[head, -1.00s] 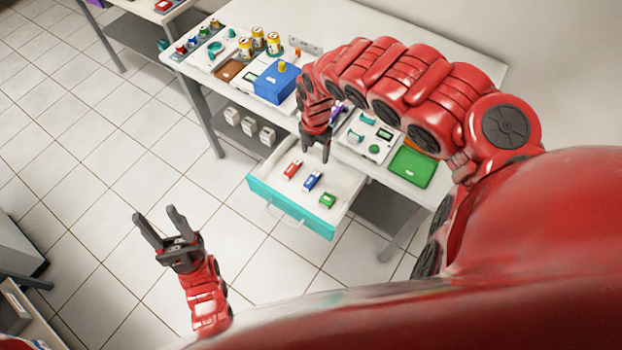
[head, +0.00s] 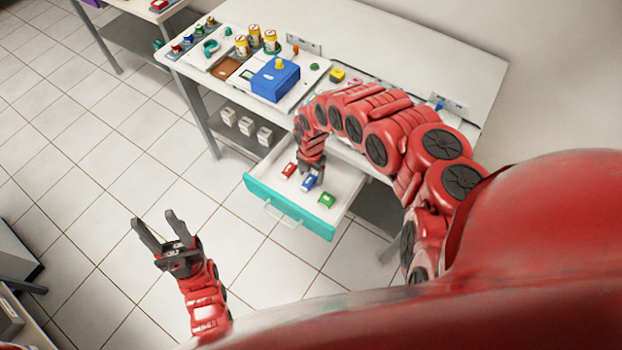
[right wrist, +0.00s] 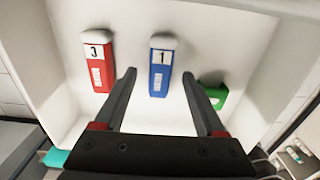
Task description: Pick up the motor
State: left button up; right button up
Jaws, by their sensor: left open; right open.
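No part is plainly marked as the motor, so I cannot tell which one it is. In the open drawer (head: 262,197) lie a red block (head: 289,170), a blue block (head: 309,183) and a green block (head: 327,199). In the right wrist view the red block (right wrist: 98,62) is labelled 3, the blue block (right wrist: 161,68) is labelled 1, and the green block (right wrist: 217,96) is partly hidden by a finger. My right gripper (head: 310,174) is open over the drawer, its fingers either side of the blue block's line. My left gripper (head: 154,218) is open and empty over the floor.
The white table (head: 420,50) above the drawer holds a blue box (head: 275,80), several yellow cylinders and small parts. White boxes (head: 246,126) stand on the shelf below. My right arm hides part of the tabletop. Floor left of the drawer is clear.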

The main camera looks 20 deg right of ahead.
jog(key=shift+f, duration=0.8)
grip_shut()
